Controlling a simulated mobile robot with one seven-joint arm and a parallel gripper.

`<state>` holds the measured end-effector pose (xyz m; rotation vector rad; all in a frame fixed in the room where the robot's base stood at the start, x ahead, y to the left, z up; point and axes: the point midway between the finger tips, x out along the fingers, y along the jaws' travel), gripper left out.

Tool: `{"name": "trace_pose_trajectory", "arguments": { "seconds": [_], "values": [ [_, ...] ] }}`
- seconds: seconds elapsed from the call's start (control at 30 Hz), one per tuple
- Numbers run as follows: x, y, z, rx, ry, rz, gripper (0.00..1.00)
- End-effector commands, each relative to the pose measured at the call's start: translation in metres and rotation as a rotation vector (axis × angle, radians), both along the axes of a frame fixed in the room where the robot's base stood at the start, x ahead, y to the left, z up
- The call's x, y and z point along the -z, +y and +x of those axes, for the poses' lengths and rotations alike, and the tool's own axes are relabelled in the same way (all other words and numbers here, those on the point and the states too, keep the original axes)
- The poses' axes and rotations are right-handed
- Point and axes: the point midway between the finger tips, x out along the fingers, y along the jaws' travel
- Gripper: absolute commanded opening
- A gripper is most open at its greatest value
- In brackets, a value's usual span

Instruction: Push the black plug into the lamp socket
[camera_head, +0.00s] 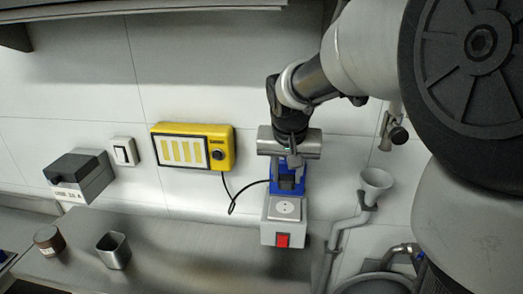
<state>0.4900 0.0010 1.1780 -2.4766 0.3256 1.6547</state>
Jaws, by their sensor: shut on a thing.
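My gripper (287,184) hangs from the silver cross-piece at the end of my arm, with blue parts below it that look like its fingers. It is shut just above and behind a grey box with a round pale socket (286,208) on top and a red switch on its front. A black cable (232,206) loops from the yellow lamp (192,147) on the wall to the gripper's left side. The black plug itself is hidden between the fingers. I cannot tell whether it touches the socket.
On the left are a grey box (80,176), a white wall switch (124,151), a brown jar (49,240) and a metal cup (113,250) on the grey bench (185,255). A funnel (375,182) with grey pipes stands close on the right. The bench between cup and socket box is clear.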

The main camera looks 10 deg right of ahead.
Motion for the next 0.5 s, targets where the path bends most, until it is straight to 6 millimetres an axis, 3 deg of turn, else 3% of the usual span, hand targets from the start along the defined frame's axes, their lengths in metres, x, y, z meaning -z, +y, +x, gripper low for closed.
{"name": "trace_pose_trajectory", "arguments": {
  "seconds": [0.27, 0.5],
  "values": [
    [0.01, 0.0, 0.0, 0.0, 0.0, 0.0, 0.13],
    [0.03, 0.0, 0.0, 0.0, -0.001, 0.0, 0.13]
  ]
}}
